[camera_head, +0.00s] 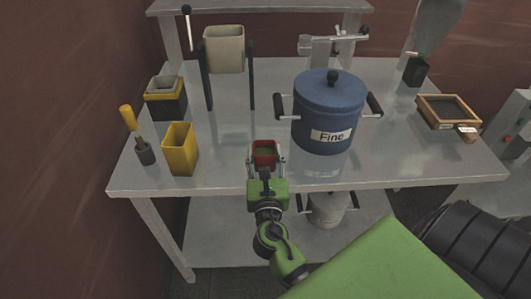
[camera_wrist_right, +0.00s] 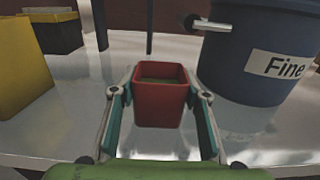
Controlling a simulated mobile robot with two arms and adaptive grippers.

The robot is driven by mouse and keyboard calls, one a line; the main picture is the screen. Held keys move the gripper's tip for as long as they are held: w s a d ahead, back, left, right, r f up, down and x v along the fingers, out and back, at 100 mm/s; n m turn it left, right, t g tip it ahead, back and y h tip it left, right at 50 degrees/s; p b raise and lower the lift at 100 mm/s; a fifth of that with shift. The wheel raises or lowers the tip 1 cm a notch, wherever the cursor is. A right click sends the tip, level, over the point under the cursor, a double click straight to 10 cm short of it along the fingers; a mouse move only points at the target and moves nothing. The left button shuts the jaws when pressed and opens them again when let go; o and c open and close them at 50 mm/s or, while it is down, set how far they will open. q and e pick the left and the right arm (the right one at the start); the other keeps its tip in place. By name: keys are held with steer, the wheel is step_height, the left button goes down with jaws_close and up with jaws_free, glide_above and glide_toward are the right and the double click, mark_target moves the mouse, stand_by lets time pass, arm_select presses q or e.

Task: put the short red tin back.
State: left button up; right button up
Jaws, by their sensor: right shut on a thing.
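The short red tin (camera_head: 264,149) is a small square open-topped tin with something dull green-brown inside. It is upright at the front of the metal table (camera_head: 225,177), left of the blue pot. My right gripper (camera_head: 265,165) reaches in from the front and is shut on the tin, one finger on each side. In the right wrist view the tin (camera_wrist_right: 160,100) sits between the fingers of the gripper (camera_wrist_right: 161,105). I cannot tell whether its base touches the table. My left gripper is not in view.
A blue pot (camera_head: 315,108) labelled "Fine" stands close right. A tall yellow tin (camera_head: 180,150), a yellow-and-black box (camera_head: 165,102) and a yellow-handled tool (camera_head: 128,125) stand left. A beige container (camera_head: 223,50) hangs on a stand behind. A framed sieve (camera_head: 447,108) lies far right.

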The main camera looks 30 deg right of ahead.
steer(key=o, duration=1.2)
steer(key=shift+d+f, duration=0.15)
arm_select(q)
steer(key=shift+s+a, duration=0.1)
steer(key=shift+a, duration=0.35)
arm_select(e)
steer(key=shift+r, duration=0.2)
steer(key=shift+s+a+f, duration=0.1)
steer(key=shift+s+a, duration=0.1)
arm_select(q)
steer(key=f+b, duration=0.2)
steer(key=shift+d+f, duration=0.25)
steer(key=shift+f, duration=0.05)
arm_select(e)
steer(key=v, duration=1.1)
steer(key=shift+s+a, duration=0.15)
steer(key=shift+s, duration=0.05)
